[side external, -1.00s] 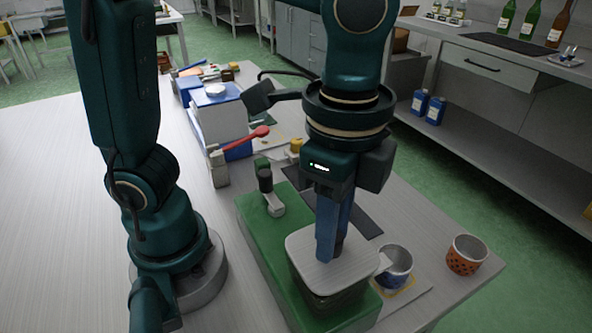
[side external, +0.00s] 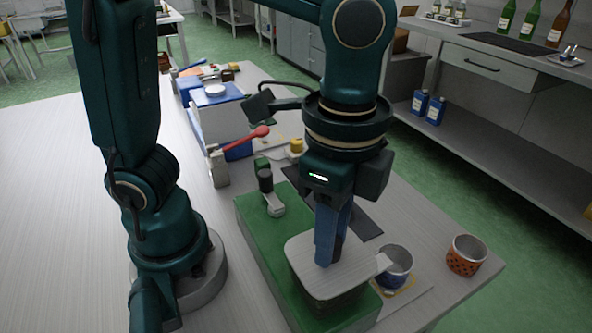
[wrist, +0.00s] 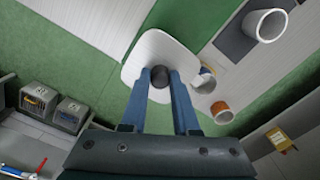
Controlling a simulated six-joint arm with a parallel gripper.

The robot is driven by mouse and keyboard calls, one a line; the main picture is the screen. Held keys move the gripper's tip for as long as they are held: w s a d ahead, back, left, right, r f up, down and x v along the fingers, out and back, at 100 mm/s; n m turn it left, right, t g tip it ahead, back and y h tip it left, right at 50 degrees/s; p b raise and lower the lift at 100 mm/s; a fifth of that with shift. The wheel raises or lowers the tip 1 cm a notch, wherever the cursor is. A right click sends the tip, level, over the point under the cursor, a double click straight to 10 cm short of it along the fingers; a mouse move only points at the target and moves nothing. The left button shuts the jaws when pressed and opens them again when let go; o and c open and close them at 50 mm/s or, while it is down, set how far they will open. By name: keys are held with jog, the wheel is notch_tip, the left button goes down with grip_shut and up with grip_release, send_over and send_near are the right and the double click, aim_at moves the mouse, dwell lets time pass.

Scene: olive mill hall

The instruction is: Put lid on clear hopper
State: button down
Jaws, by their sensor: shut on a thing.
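The lid (side external: 362,269) is a pale grey, rounded square plate. In the wrist view the lid (wrist: 144,58) has a dark round knob (wrist: 160,74) at its middle. My gripper (side external: 330,258), with blue fingers, is shut on that knob; in the wrist view my gripper (wrist: 160,78) has one finger on each side of it. The clear hopper (side external: 335,307) stands on a green base (side external: 262,245) right under the lid, mostly hidden by it. The lid looks about level. I cannot tell whether it rests on the hopper rim or hangs just above it.
A metal cup (side external: 397,268) stands close to the lid's right edge. An orange patterned cup (side external: 466,256) is farther right. A small upright fitting (side external: 268,190) stands on the base behind. A red-handled device (side external: 240,140) is farther back. The table's left side is clear.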

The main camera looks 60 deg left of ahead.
jog(key=shift+c, duration=0.9)
grip_release()
jog(key=shift+r, duration=2.3)
grip_shut()
jog(key=shift+f, duration=0.3)
